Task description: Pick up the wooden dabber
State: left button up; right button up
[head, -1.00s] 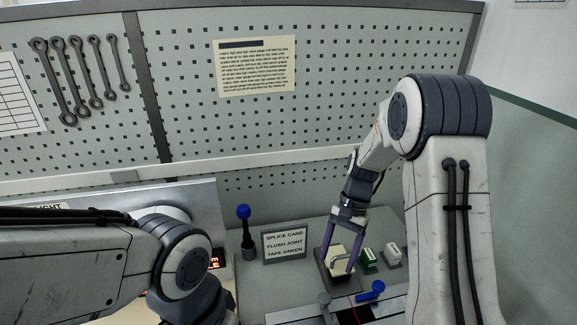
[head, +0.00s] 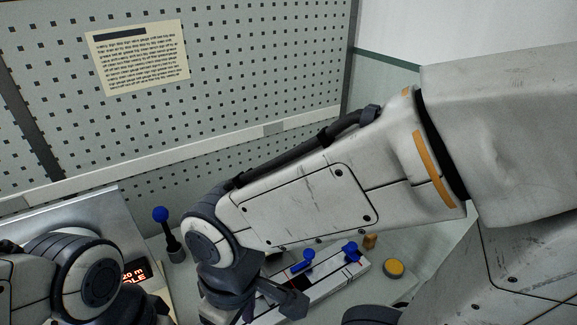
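A small brown wooden-looking cylinder (head: 370,241), which looks like the wooden dabber, stands upright on the bench at the far right end of the metal splicing block. My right arm crosses in front of the bench from the right, with its elbow left of the block. Its dark wrist parts are low in the picture, well left of the cylinder and apart from it. Nothing is seen touching the cylinder.
The splicing block (head: 333,273) carries two blue-knobbed levers, (head: 303,261) and (head: 351,252). A round tin with a yellow top (head: 393,268) sits right of it. A blue-balled post (head: 169,232) stands at left, beside a lit display (head: 135,272). A pegboard (head: 240,70) closes the back.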

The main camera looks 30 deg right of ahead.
aim_at(369, 243)
jog(key=z, duration=1.35)
